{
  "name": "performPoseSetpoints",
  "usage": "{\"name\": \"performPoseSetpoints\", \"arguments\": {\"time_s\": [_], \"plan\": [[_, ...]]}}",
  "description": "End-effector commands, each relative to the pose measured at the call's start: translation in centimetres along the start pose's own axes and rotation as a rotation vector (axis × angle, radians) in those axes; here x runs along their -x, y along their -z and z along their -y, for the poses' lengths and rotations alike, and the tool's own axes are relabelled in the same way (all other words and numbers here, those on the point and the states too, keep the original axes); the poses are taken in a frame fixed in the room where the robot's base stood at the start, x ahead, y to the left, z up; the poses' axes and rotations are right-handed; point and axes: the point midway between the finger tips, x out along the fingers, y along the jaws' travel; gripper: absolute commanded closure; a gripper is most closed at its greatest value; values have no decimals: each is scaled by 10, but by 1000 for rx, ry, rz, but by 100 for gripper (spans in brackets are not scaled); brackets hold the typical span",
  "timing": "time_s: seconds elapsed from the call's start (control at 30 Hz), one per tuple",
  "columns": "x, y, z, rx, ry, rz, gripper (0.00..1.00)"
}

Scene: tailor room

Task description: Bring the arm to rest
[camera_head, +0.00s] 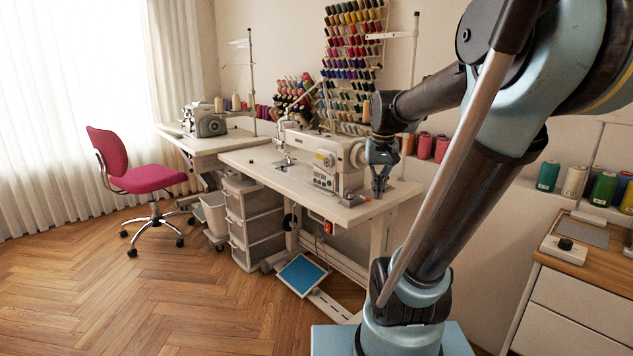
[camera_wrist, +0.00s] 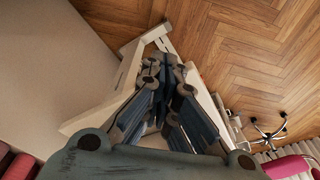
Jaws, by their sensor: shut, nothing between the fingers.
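My arm is raised and bent, reaching across the right half of the head view. My gripper (camera_head: 378,194) hangs fingers down at the right end of the sewing table (camera_head: 265,167), beside the sewing machine (camera_head: 325,160). In the wrist view my gripper (camera_wrist: 164,62) has its fingertips together with nothing between them. I cannot tell from the head view whether the fingertips touch the tabletop.
A pink chair (camera_head: 150,178) stands left on the open wood floor (camera_head: 150,290). Thread cones (camera_head: 425,146) line the ledge behind my arm. A wooden-topped drawer cabinet (camera_head: 585,265) stands at the right. A thread rack (camera_head: 352,60) hangs on the back wall.

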Motion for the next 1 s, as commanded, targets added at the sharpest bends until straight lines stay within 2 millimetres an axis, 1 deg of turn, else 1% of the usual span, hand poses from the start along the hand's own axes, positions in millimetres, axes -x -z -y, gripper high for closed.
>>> {"name": "performPoseSetpoints", "arguments": {"time_s": [0.03,0.17,0.3,0.5,0.6,0.7,0.8,1.0], "plan": [[-6,-16,-1,6,1,-4,100],[-23,-52,-4,23,3,-16,100],[-44,-89,-6,41,4,-27,100],[-79,-137,-9,68,7,-45,100],[-95,-155,-10,78,7,-52,100],[-106,-167,-12,86,8,-56,100],[-113,-174,-13,90,8,-59,100],[-115,-176,-13,92,8,-60,100]]}}
